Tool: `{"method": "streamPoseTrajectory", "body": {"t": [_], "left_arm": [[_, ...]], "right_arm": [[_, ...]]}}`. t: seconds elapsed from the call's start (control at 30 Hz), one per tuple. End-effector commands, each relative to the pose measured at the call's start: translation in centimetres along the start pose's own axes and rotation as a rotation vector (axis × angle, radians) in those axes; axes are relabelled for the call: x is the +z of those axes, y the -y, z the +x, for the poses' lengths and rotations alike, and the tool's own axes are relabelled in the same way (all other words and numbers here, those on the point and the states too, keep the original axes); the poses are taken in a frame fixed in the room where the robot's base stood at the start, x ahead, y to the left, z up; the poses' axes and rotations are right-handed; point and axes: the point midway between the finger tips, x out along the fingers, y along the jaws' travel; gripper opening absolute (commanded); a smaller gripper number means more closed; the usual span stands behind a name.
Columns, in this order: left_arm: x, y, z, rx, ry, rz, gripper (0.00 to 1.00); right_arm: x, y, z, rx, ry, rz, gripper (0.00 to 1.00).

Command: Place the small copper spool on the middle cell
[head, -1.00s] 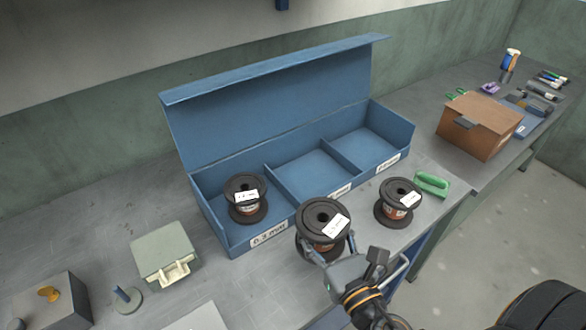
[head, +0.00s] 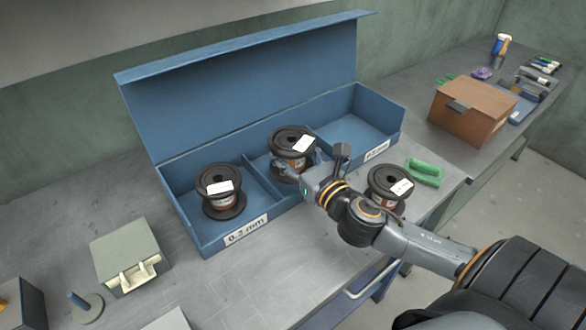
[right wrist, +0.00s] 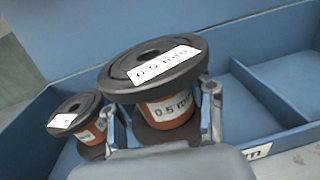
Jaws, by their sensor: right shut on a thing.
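A copper spool with black flanges (head: 290,140) is in my right gripper (head: 306,172), at the middle cell of the blue box (head: 232,236). In the right wrist view the spool (right wrist: 165,112) carries a 0.5 mm label, tilts a little, and sits between the fingers of the gripper (right wrist: 160,125). Whether its base touches the cell floor is hidden. A second spool (head: 220,190) stands in the left cell, marked 0.3 mm. A third spool (head: 389,186) stands on the bench right of the box, partly behind my right arm. My left gripper is not in view.
The box's lid (head: 245,90) stands open at the back, and its right cell (head: 345,135) is empty. A grey-green case (head: 130,255) stands on the left.

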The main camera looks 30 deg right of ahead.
Motion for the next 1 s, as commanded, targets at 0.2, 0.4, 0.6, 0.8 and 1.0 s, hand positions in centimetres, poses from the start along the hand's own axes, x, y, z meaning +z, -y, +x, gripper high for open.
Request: {"method": "streamPoseTrajectory", "body": {"t": [0.2,0.4,0.6,0.8,1.0], "left_arm": [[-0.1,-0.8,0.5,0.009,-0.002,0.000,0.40],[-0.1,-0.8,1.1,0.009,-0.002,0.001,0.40],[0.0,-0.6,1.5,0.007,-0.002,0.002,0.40],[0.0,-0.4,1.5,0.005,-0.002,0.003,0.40],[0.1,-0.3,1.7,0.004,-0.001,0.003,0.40]], "right_arm": [[-1.6,1.1,1.2,-0.001,0.009,-0.002,0.00],[-3.8,1.6,1.9,-0.001,0.004,0.003,0.00],[-5.7,1.6,1.9,0.000,0.007,0.000,0.00],[-5.7,1.6,1.9,0.001,0.007,-0.002,0.00],[-6.1,1.6,1.9,0.001,0.007,-0.002,0.00]]}}
